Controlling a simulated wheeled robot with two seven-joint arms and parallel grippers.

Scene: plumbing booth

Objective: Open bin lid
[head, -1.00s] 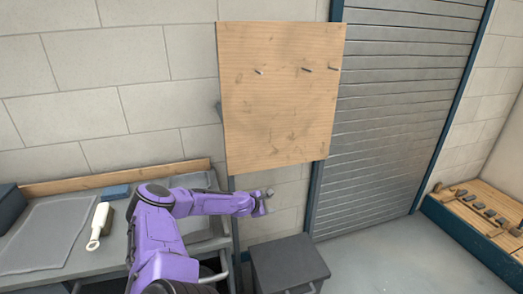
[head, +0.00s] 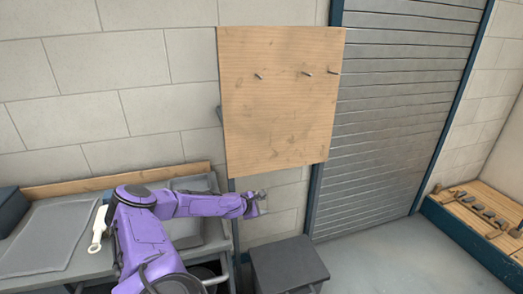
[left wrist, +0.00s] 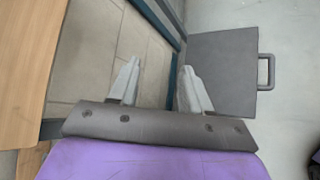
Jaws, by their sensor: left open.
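The bin (head: 287,262) is a dark grey box with a flat lid, standing on the floor below the wooden board. Its lid is down. In the left wrist view the lid (left wrist: 222,75) shows from above, with a grey loop handle (left wrist: 267,72) on its right edge. My left gripper (head: 264,201) is above and to the left of the bin in the head view, apart from it. In the left wrist view its two pale fingers (left wrist: 160,80) are spread with nothing between them. My right gripper is in neither view.
A wooden board (head: 278,120) with several pegs hangs on the block wall behind my left gripper. A grey workbench (head: 45,235) with a white-handled tool (head: 98,228) is at the left. A roller shutter (head: 400,110) and clear floor (head: 375,255) are to the right.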

